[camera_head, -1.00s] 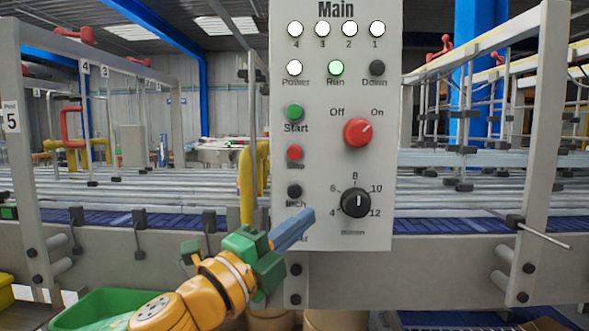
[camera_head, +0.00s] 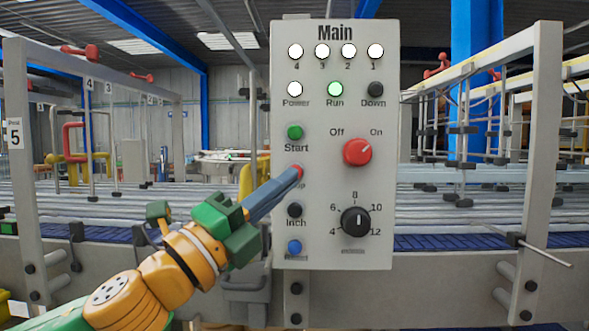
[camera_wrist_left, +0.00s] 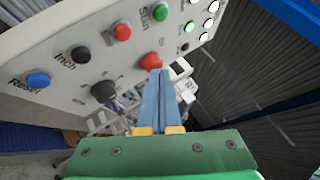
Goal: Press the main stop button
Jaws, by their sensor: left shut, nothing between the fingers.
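The Main control panel (camera_head: 318,232) stands upright ahead of me. Its small red stop button (camera_head: 298,167), between Start and Inch, is mostly covered by my left fingertips in the head view; its label is partly hidden. My left gripper (camera_head: 295,173) is shut and empty, its blue fingers pointing up and right. In the left wrist view, the stop button (camera_wrist_left: 122,31) shows uncovered, up and left of the fingertips (camera_wrist_left: 158,72), which look apart from it. There, the tips overlap the lower edge of the large red knob (camera_wrist_left: 151,61). My right gripper is out of view.
Close by on the panel are the green Start button (camera_head: 295,132), black Inch button (camera_head: 295,210), blue Reset button (camera_head: 294,247), red Off/On knob (camera_head: 357,152) and black dial (camera_head: 355,221). A conveyor frame (camera_head: 548,110) stands behind on both sides.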

